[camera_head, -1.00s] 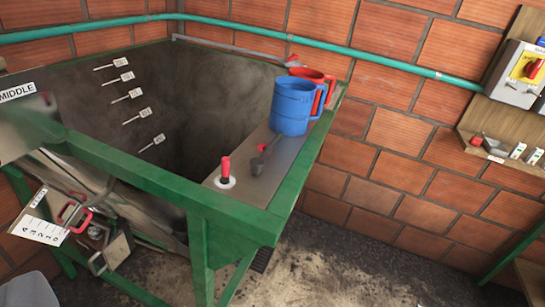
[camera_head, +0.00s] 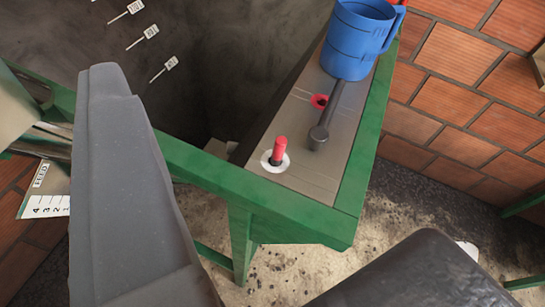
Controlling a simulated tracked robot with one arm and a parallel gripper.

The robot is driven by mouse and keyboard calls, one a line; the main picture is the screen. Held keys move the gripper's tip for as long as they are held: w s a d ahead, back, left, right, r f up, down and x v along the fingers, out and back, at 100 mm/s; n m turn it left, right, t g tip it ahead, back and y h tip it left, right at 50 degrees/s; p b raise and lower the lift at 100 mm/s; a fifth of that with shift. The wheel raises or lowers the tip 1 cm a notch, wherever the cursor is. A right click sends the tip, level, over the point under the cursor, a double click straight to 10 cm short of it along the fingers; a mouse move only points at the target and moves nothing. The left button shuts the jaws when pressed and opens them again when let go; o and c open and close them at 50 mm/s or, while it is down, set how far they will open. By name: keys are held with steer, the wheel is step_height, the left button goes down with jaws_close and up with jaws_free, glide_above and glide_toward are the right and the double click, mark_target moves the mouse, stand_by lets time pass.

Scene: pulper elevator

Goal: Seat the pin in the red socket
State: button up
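The red pin (camera_head: 280,148) stands upright in a white ring-shaped socket (camera_head: 267,164) near the front end of a grey metal shelf (camera_head: 310,185). The red socket (camera_head: 315,101), a red ring around a dark hole, lies farther back on the same shelf and looks empty. A grey scoop or ladle (camera_head: 328,116) lies just right of the red socket and close to it. My gripper (camera_head: 262,155) is open, with a large grey finger at the left and a dark finger at lower right. The pin shows between them, and no contact shows.
A blue mug (camera_head: 357,45) stands at the back of the shelf, with a red mug (camera_head: 388,8) partly hidden behind it. A green frame (camera_head: 352,185) edges the shelf. A deep grey tank (camera_head: 225,60) opens at left. A brick wall (camera_head: 455,60) stands at right.

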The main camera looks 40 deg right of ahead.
steer(key=m+g+y+p, duration=0.3)
steer(key=m+g+p, duration=1)
steer(key=p, duration=1.1)
glide_above(284, 140)
step_height(284, 140, down, 6)
steer(key=m+t, duration=0.2)
steer(key=s+d+f+m+g+y+p, duration=0.1)
steer(key=s+d+f+m+g+p, duration=0.15)
steer(key=d+f+m+p, duration=0.2)
steer(key=shift+g, duration=0.25)
steer(key=shift+w+a+p+x, duration=0.15)
steer(key=shift+p+x, duration=0.55)
steer(key=shift+x, duration=1.3)
steer(key=shift+w+p+x, duration=0.2)
steer(key=shift+p+x, duration=0.45)
steer(key=shift+x, duration=1.4)
steer(key=shift+w+a+p+x, duration=0.15)
steer(key=shift+p+x, duration=0.55)
steer(key=shift+x, duration=1.3)
steer(key=shift+w+a+f, duration=0.1)
steer(key=shift+f, duration=0.2)
jaws_close()
